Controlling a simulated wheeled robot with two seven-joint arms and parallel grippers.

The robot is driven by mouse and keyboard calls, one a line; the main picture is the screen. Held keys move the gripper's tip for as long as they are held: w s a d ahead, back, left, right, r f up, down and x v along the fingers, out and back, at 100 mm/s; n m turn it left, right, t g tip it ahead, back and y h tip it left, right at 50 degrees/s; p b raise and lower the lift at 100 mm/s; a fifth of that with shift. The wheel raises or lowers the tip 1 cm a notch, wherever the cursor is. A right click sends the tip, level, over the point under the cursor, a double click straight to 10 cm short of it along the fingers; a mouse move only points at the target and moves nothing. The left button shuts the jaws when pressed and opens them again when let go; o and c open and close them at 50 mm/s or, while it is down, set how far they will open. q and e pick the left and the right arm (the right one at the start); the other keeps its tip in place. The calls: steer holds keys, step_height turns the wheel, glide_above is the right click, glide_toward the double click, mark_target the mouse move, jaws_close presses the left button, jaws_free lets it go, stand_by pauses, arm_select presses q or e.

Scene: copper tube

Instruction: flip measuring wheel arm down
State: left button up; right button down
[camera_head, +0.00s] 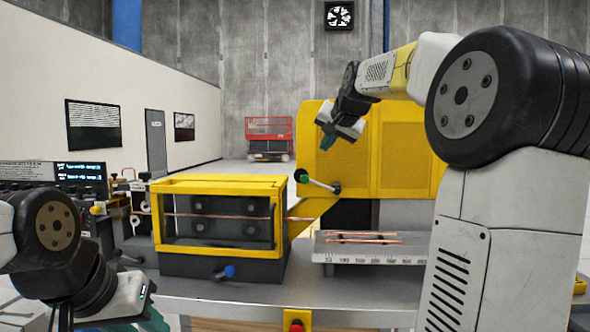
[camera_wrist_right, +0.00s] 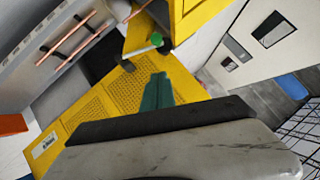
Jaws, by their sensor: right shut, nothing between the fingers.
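My right gripper (camera_head: 327,125) is raised in front of the yellow machine housing (camera_head: 395,135), above a lever (camera_head: 320,184) with a green knob. It is apart from the lever. In the right wrist view its green fingers (camera_wrist_right: 157,90) are together and empty, with the green knob (camera_wrist_right: 156,40) beyond them. Small pale wheels (camera_head: 136,221) sit left of the yellow-framed box; I cannot tell for sure which part is the measuring wheel arm. My left gripper (camera_head: 150,318) is low at the bottom left, its green fingers partly cut off and their opening unclear.
The yellow-framed box (camera_head: 215,183) has a copper tube (camera_head: 190,215) running through it. Right of it, copper pieces (camera_head: 362,238) lie on a tray with a ruler edge (camera_head: 370,258). A blue-knobbed handle (camera_head: 225,272) and a red button (camera_head: 296,326) are at the front.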

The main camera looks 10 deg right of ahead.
steer(key=shift+w, duration=0.1)
steer(key=s+a+f+x, duration=0.1)
steer(key=f+x, duration=0.1)
steer(key=x, duration=1)
steer(key=shift+a+f, duration=0.2)
steer(key=shift+a, duration=0.1)
steer(key=shift+w, duration=0.1)
steer(key=shift+a, duration=0.15)
